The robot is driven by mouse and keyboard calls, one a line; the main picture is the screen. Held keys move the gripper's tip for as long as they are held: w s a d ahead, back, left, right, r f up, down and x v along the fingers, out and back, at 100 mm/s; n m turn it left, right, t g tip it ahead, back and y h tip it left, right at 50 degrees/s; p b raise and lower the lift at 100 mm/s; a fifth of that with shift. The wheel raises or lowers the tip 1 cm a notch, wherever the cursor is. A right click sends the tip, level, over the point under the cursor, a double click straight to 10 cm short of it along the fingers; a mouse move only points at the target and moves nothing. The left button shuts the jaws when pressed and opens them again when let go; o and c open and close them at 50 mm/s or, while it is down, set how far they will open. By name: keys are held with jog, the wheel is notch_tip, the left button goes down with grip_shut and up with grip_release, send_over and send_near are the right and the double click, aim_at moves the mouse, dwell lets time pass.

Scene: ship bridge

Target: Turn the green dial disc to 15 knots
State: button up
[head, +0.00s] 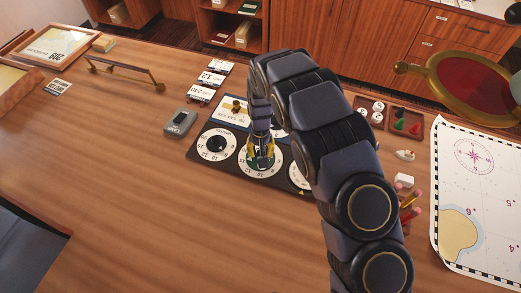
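A dark panel (222,163) on the desk carries a row of round white dials. The middle dial (259,173) has a white number ring with a 20 readable near its lower edge, and a bit of green shows at its centre. My gripper (261,160) points down over this dial, with its yellowish fingertips at the green centre. The fingers cover most of the centre, so the grip and the dial's exact setting cannot be read. The left dial (217,146) has a black centre. The right dial (299,178) is partly hidden behind my arm.
A grey box-like device (179,123) sits left of the panel. White number cards (211,78) lie behind it. A tray (404,121) of small pieces and a chart (482,190) lie to the right. The desk's left front is clear.

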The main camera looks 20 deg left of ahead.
jog(key=o, duration=0.3)
jog(key=shift+r, duration=0.1)
notch_tip(320, 180, up, 12)
jog(key=shift+f, duration=0.1)
dwell(0.4)
